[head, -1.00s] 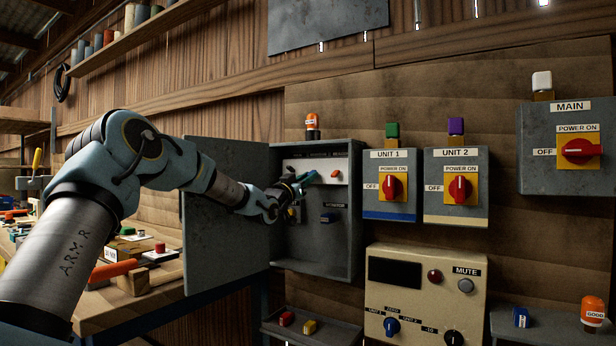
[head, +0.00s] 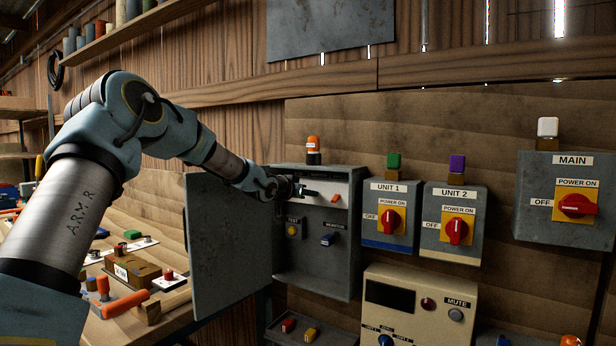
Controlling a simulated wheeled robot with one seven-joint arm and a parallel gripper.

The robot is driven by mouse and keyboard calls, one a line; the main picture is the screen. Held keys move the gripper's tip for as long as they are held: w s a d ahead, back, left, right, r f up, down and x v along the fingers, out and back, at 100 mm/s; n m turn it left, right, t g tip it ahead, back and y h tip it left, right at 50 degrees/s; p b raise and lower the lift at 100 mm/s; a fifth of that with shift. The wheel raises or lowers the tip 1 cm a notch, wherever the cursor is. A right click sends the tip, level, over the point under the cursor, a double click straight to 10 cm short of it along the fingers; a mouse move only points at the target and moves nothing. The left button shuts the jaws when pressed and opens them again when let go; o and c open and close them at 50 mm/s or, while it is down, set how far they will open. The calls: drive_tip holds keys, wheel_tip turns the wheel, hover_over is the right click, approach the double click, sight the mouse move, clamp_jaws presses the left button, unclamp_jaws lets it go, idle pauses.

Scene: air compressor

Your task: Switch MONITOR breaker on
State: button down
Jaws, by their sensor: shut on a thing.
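An open grey box (head: 338,283) on the wooden wall holds a white strip (head: 345,185) near its top. A small orange-red switch (head: 335,198) shows at the strip's right part. My gripper (head: 306,192) is inside the box, in front of the strip, left of the orange-red switch and above the blue one. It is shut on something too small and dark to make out. My gripper hides the left part of the strip.
The box's door (head: 230,245) stands open at left. A yellow TEST button (head: 292,230) sits below my gripper. UNIT 1 (head: 390,222), UNIT 2 (head: 455,226) and MAIN (head: 577,205) switch boxes are to the right, above a beige panel (head: 430,297). A cluttered bench lies at left.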

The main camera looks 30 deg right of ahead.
drive_tip(key=r+g+y+p, duration=0.1)
drive_tip(key=y+p, duration=0.1)
drive_tip(key=p, duration=0.4)
drive_tip(key=shift+d+r+p, duration=0.15)
drive_tip(key=shift+r+p, duration=0.05)
drive_tip(key=shift+p, duration=0.2)
drive_tip(key=shift+g+y+p, duration=0.3)
drive_tip(key=shift+y+p, duration=0.1)
drive_tip(key=shift+p, duration=0.2)
drive_tip(key=c, duration=0.8)
unclamp_jaws()
drive_tip(key=shift+w+f, duration=0.1)
drive_tip(key=shift+o, duration=0.2)
drive_tip(key=b+v, duration=0.3)
drive_tip(key=v, duration=0.7)
drive_tip(key=shift+s+a+b, duration=0.2)
drive_tip(key=shift+a+b, duration=0.1)
drive_tip(key=shift+b, duration=0.05)
